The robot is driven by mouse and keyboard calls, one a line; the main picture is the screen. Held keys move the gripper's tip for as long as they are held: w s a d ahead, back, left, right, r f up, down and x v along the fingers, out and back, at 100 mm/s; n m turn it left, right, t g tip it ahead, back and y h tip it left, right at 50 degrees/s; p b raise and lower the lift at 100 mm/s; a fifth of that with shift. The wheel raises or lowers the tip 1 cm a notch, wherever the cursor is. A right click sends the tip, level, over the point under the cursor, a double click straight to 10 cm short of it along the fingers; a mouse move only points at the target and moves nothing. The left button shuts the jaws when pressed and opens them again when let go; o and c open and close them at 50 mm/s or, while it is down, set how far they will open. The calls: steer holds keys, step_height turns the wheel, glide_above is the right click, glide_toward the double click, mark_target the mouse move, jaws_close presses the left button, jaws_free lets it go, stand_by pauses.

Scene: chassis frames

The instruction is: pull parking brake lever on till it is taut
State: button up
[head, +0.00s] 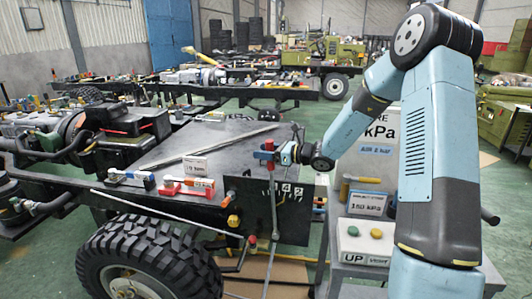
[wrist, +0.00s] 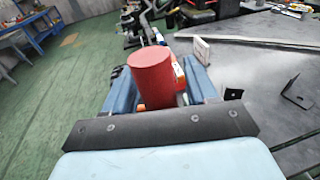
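The parking brake lever has a red grip (head: 269,145) on top of a thin upright rod (head: 273,205) beside the dark chassis end plate. My gripper (head: 266,154) is at this grip, reaching it from the right. In the wrist view the red grip (wrist: 152,78) stands between the two blue fingers of my gripper (wrist: 163,88), which appear closed against its sides. The fingers partly hide the grip's lower part, and the exact contact on the right side is hard to see.
The chassis deck (head: 215,142) lies left of the lever, with a long bar and a small sign (head: 194,167) on it. A large tyre (head: 150,260) stands below. A grey console (head: 365,215) with buttons stands at right. Green floor shows at left in the wrist view.

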steer(key=v, duration=1.3)
steer(key=shift+s+d, duration=0.2)
steer(key=shift+d, duration=0.2)
